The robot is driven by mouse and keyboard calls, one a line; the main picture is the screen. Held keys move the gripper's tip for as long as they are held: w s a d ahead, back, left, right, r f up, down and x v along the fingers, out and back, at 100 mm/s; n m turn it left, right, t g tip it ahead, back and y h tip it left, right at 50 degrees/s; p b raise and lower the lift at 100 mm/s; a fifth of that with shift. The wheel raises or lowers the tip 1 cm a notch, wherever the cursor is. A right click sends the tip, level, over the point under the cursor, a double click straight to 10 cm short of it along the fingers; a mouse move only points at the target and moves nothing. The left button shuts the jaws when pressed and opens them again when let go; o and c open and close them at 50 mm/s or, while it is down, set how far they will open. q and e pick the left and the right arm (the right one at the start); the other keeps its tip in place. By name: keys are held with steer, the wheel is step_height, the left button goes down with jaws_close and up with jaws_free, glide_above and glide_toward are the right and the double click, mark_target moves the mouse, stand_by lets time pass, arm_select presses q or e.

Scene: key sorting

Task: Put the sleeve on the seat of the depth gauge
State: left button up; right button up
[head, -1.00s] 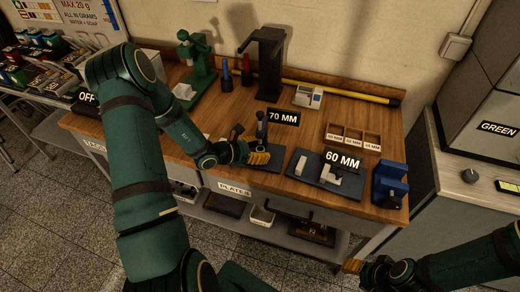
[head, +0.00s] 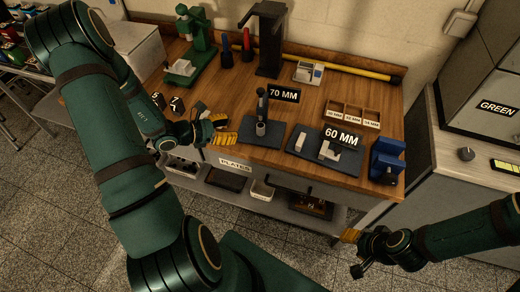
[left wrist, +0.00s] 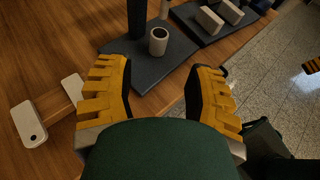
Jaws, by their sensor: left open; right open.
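The depth gauge with the 70 MM display (head: 283,95) has a dark base plate (head: 275,137) and a black post (head: 262,104). The sleeve (head: 260,129), a short grey hollow cylinder, stands upright on that plate at the front of the post. In the left wrist view the sleeve (left wrist: 158,42) shows its open top; whether it sits exactly on the seat I cannot tell. My left gripper (head: 222,130) is open and empty, left of the plate and apart from the sleeve. In the left wrist view its yellow fingers (left wrist: 160,82) are spread. My right gripper (head: 352,252) is open and empty, off the table's front.
A second gauge with a 60 MM display (head: 342,137) stands right, holding pale blocks. A blue device (head: 388,160) is at the table's right end. A labelled wooden tray (head: 353,113) lies behind. A green stand (head: 193,50) and black stand (head: 268,40) are at the back.

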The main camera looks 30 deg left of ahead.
arm_select(q)
steer(key=s+d+f+m+g, duration=0.55)
steer(key=d+m, duration=0.25)
steer(key=d, duration=0.2)
steer(key=s+d+f+m+g, duration=0.5)
steer(key=d+m+g, duration=0.2)
steer(key=d+m, duration=0.15)
steer(key=w+d+m+t+y, duration=0.2)
steer(key=d+m+y, duration=0.1)
steer(key=d+m, duration=0.6)
steer(key=m, duration=0.2)
steer(key=shift+w+d+f+m, duration=0.2)
steer(key=shift+w+f+m, duration=0.05)
steer(key=shift+f+m, duration=0.1)
steer(key=shift+a+t, duration=0.1)
steer(key=shift+t, duration=0.15)
